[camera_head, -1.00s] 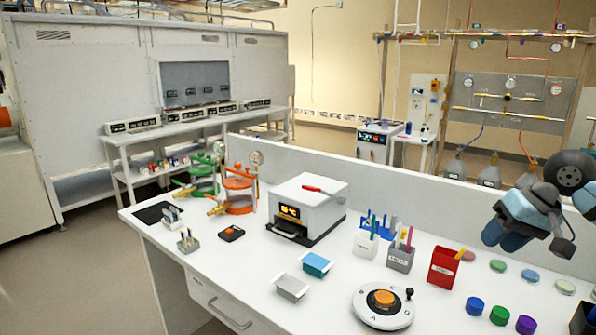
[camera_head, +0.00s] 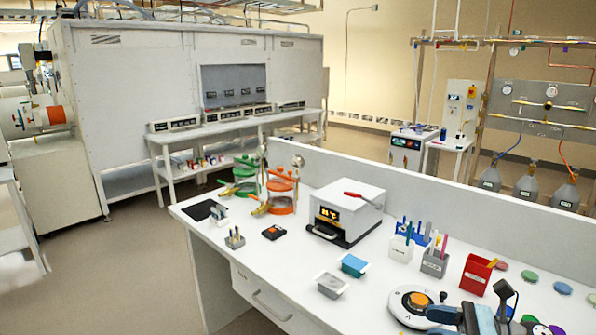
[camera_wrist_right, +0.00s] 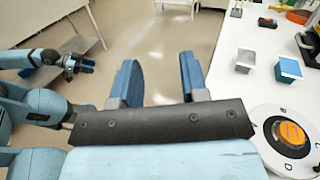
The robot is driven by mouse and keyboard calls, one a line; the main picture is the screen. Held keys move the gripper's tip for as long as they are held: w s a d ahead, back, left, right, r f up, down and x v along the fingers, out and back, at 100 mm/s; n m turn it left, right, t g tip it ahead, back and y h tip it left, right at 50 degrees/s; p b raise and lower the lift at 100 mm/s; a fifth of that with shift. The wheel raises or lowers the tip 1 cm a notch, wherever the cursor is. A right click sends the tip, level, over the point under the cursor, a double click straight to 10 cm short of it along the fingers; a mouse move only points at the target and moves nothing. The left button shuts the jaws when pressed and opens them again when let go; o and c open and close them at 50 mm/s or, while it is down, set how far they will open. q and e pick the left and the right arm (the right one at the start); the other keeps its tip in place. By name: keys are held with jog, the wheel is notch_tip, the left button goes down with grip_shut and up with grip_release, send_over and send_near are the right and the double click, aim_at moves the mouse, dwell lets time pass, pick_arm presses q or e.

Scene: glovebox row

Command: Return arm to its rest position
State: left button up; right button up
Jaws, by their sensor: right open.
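My right gripper (camera_wrist_right: 160,80) is open in the wrist view, its two blue fingers apart with only floor between them. It hangs beside the bench's edge, left of the round dial. In the head view part of this arm and gripper (camera_head: 447,314) shows at the bottom right, in front of the dial; its fingertips are unclear there. Another gripper of mine, the left (camera_wrist_right: 78,65), shows at the wrist view's left, over the floor; its finger gap is too small to judge. The left arm is not in the head view.
The white bench (camera_head: 300,270) carries the round dial (camera_head: 409,299) with an orange button, a grey tray (camera_head: 331,285), a blue tray (camera_head: 353,265), a heater box (camera_head: 345,210) and a red holder (camera_head: 476,275). Floor left of the bench (camera_head: 120,270) is clear.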

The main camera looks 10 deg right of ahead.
jog(key=s+a+f+n+h+p, duration=0.1)
jog(key=s+a+f+n+h, duration=0.3)
jog(key=f+n, duration=0.4)
jog(key=s+a+f+n+t+h+p, duration=0.1)
jog(key=s+a+f+n+h, duration=0.3)
jog(key=f+n, duration=0.4)
jog(key=s+a+f+n+t+h+p, duration=0.1)
jog(key=s+a+f+n+h+p, duration=0.2)
jog(key=s+f+n, duration=0.5)
jog(key=shift+a+n+h, duration=0.55)
jog(key=shift+n+h, duration=0.05)
jog(key=shift+h, duration=0.6)
jog(key=shift+t, duration=0.3)
